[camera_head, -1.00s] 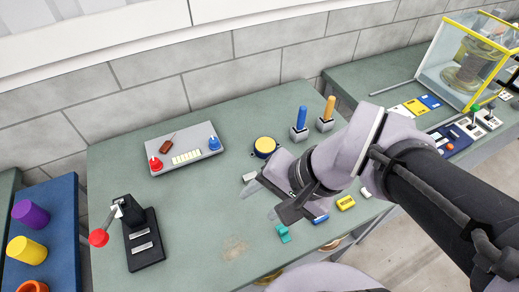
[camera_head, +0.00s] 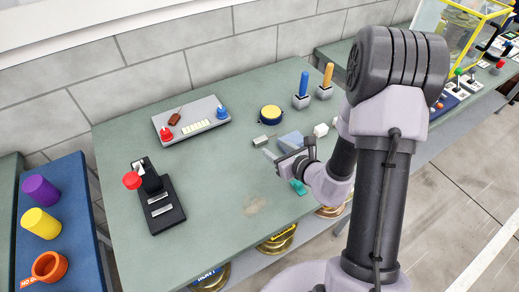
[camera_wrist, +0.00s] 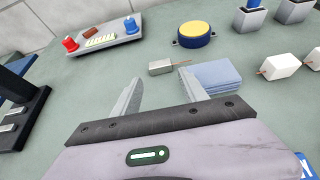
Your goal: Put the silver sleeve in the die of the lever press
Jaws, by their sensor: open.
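A small silver block (camera_head: 260,140), likely the silver sleeve, lies on the green table. In the wrist view the silver block (camera_wrist: 160,68) shows a thin copper-coloured end and lies just beyond my fingertips, between their lines. My gripper (camera_head: 279,153) is open, low over the table, with nothing between its fingers; the wrist view shows both fingers of my gripper (camera_wrist: 160,80) apart. The black lever press (camera_head: 165,212) with a red knob stands at the table's left. Silver plates lie on its base; I cannot tell which part is the die.
A blue-grey block (camera_wrist: 212,75) lies close by the right finger. White blocks (camera_wrist: 280,66) are farther right. A yellow-topped round button (camera_head: 270,114) and a grey control panel (camera_head: 191,120) stand behind. The table between press and gripper is clear.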

